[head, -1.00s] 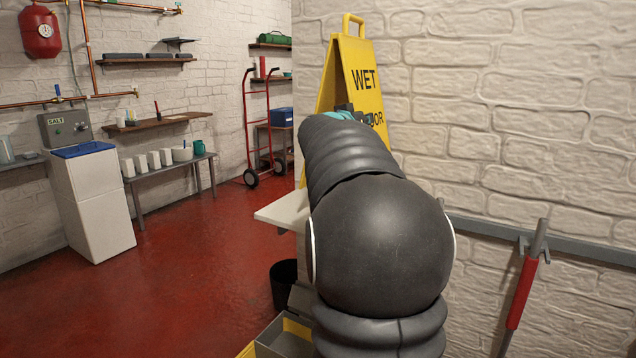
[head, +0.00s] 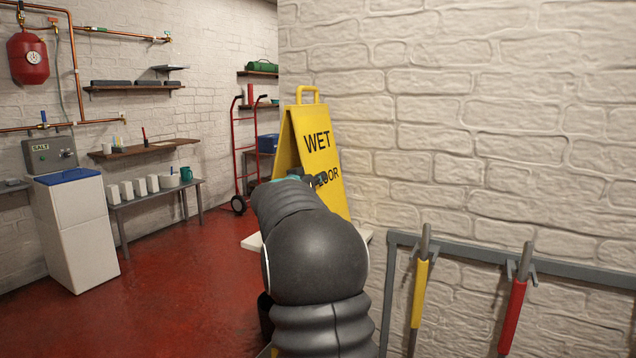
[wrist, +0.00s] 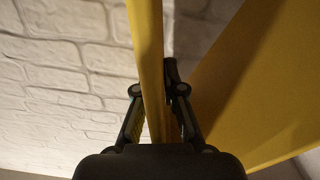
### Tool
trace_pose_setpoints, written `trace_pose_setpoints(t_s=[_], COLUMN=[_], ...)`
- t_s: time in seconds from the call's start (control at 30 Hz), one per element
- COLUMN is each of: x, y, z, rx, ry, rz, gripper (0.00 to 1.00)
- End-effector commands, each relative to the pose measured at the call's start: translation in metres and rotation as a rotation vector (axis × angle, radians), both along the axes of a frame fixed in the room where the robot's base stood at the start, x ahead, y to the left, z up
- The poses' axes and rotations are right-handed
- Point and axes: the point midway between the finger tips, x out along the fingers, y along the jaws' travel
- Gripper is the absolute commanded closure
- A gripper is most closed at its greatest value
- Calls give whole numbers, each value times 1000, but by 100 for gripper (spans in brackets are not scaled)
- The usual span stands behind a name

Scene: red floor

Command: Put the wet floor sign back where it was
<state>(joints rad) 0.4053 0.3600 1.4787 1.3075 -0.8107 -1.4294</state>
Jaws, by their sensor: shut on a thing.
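The yellow wet floor sign (head: 330,150) stands open like an A-frame ahead of my arm, close to the white brick wall. It has a handle on top and black lettering. My gripper (head: 312,180) is at the sign's front panel, partly hidden by my arm. In the wrist view, my gripper (wrist: 155,95) has its fingers on both sides of one yellow panel (wrist: 147,40), shut on it. The other panel (wrist: 250,90) spreads away to the right. The sign's lower end is hidden behind my arm, so I cannot tell what it rests on.
A pale ledge (head: 251,242) shows beside my arm below the sign. Yellow-handled (head: 419,290) and red-handled (head: 513,310) tools hang on a grey wall rail at right. A red hand truck (head: 240,150) and a white salt bin (head: 75,230) stand farther back. Red floor (head: 170,290) at left is clear.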

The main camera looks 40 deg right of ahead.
Motion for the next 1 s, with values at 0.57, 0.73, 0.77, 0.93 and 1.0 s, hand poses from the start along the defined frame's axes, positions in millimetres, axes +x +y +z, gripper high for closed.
trace_pose_setpoints(t_s=[0.57,0.73,0.77,0.93,1.0], x=[0,0,0,0,-1], y=[0,0,0,0,3], z=[-12,-12,-12,-10,-9], rx=[-1,-1,-1,-1,-1], ry=[-1,0,0,-1,-2], rz=[-1,0,0,0,1], gripper=[77,67,67,67,67])
